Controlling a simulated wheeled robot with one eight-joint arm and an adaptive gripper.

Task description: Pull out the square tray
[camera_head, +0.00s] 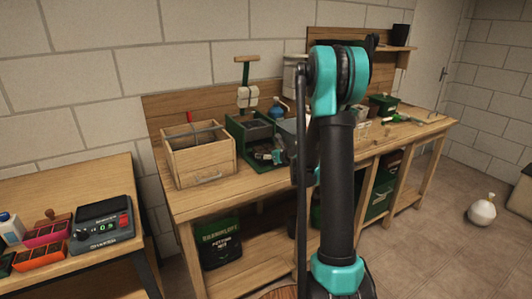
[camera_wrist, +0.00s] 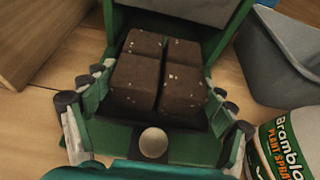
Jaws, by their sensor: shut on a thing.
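The square tray (camera_wrist: 185,145) is dark green with a round pale knob (camera_wrist: 153,142) on its front wall. It holds several brown, speckled soil blocks (camera_wrist: 140,83) and sits low in a green stand (camera_wrist: 215,30). My gripper (camera_wrist: 150,100) is shut on the tray, with one finger along its left side and one along its right. In the head view, my gripper (camera_head: 268,156) is at the front of the green stand (camera_head: 238,128) on the workbench. My arm hides part of the bench, and the tray is too small to make out there.
A wooden crate (camera_head: 200,160) stands left of the stand. A grey bin (camera_wrist: 275,60) and a labelled plant spray bottle (camera_wrist: 283,150) stand close on the right in the wrist view. A lower table (camera_head: 60,190) with a scale (camera_head: 102,222) is at the left.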

